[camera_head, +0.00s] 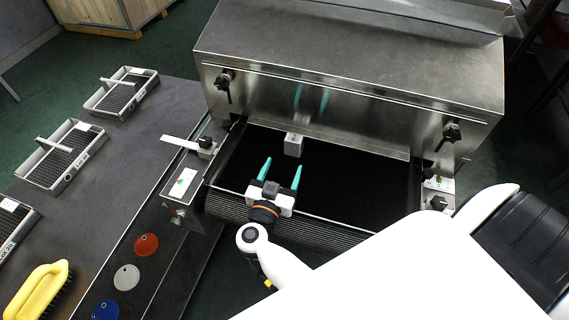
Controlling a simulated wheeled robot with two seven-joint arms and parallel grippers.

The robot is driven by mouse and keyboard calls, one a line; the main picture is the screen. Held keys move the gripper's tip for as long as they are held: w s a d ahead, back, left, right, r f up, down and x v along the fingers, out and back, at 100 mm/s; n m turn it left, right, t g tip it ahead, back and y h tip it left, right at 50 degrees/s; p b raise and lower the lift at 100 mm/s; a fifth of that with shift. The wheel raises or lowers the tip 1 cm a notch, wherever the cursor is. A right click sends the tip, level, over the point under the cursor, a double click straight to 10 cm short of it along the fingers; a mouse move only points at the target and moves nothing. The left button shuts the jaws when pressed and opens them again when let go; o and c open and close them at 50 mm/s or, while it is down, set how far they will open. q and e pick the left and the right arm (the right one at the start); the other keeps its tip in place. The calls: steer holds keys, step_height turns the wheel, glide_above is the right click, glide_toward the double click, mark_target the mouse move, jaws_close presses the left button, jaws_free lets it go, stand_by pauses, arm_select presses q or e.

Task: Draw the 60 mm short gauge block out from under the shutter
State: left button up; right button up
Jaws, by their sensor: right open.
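The short gauge block (293,145) is a small light-grey block standing on the black belt (340,178), close to the lower edge of the steel shutter (330,107). I cannot tell whether part of it lies beneath the shutter. My right gripper (280,174) is open, its two teal fingers pointing toward the shutter. It is over the near part of the belt, short of the block and apart from it, with nothing between the fingers. The fingers reflect in the shutter's steel face. My left gripper is not in view.
Clamp knobs (226,82) sit at both ends of the shutter. A bracket with a white scale (179,142) stands left of the belt. The left table (120,185) holds wire-mesh trays (64,156), coloured discs (146,244) and a yellow brush (42,290). The belt is otherwise clear.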

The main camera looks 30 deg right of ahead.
mark_target(292, 146)
steer(key=shift+w+d+r, duration=0.2)
steer(key=shift+w+d, duration=0.1)
steer(key=shift+d, duration=0.05)
steer(key=x, duration=0.2)
steer(key=shift+w+d+r, duration=0.15)
steer(key=shift+w+d, duration=0.1)
steer(key=shift+d, duration=0.05)
steer(key=x, duration=0.5)
steer(key=shift+w+d+f+p, duration=0.2)
steer(key=shift+w+d+p, duration=0.05)
steer(key=shift+p, duration=0.05)
steer(key=shift+x, duration=0.75)
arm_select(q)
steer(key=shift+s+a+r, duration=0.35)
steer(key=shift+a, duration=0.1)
arm_select(e)
steer(key=c, duration=1.3)
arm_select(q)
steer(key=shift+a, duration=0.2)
arm_select(e)
steer(key=shift+s+a, duration=0.1)
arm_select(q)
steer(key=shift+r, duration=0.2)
arm_select(e)
steer(key=shift+s+a+f, duration=0.1)
steer(key=shift+a, duration=0.05)
